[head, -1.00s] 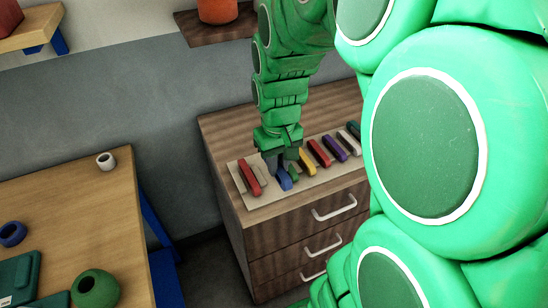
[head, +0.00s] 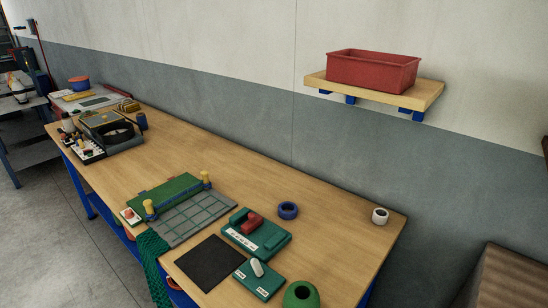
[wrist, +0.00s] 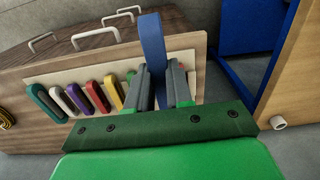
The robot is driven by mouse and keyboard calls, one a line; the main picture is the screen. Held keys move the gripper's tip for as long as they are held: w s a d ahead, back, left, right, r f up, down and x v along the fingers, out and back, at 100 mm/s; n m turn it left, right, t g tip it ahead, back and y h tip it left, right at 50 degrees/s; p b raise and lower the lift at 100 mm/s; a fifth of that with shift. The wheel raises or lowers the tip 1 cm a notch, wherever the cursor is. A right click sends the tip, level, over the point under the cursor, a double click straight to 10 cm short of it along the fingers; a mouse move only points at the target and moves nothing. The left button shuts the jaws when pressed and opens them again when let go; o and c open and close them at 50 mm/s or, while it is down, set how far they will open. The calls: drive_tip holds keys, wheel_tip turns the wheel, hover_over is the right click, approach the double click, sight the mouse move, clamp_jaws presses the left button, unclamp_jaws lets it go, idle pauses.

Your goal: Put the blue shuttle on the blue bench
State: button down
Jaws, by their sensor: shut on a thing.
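The blue shuttle (wrist: 152,45) is a long, flat blue bar. In the wrist view it stands up between the fingers of my gripper (wrist: 163,75), which is shut on it. The shuttle board (wrist: 185,55) on the drawer cabinet lies behind it; I cannot tell the exact gap. The blue bench (head: 340,245) has a wooden top and blue legs and fills the middle of the head view. Part of the bench also shows at the right of the wrist view (wrist: 295,80). My gripper is outside the head view.
Several other shuttles, such as a yellow one (wrist: 114,92), lie on the board. Bare wood lies around the rings. A red bin (head: 372,70) stands on a shelf above.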

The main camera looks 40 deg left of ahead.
drive_tip(key=w+a+r+n, duration=0.1)
drive_tip(key=w+a+n, duration=0.3)
drive_tip(key=w+a, duration=1.45)
drive_tip(key=w+a+f+n, duration=0.2)
drive_tip(key=a, duration=0.8)
drive_tip(key=w+a+f+n, duration=0.1)
drive_tip(key=w+a+f, duration=0.1)
drive_tip(key=a, duration=0.8)
drive_tip(key=w+a+f+n, duration=0.1)
drive_tip(key=a+f+n, duration=0.1)
drive_tip(key=a, duration=0.9)
drive_tip(key=shift+w+a+f, duration=1.25)
drive_tip(key=shift+w+f, duration=0.25)
drive_tip(key=shift+w, duration=0.4)
drive_tip(key=shift+w+a+f, duration=1.3)
drive_tip(key=shift+w+f, duration=0.25)
drive_tip(key=shift+w, duration=0.35)
drive_tip(key=shift+w+a+f, duration=1.25)
drive_tip(key=shift+w+f, duration=0.25)
drive_tip(key=shift+w, duration=0.4)
drive_tip(key=shift+w+a+f, duration=0.1)
drive_tip(key=shift+w+f, duration=0.1)
drive_tip(key=shift+f, duration=0.15)
drive_tip(key=shift+f, duration=1.45)
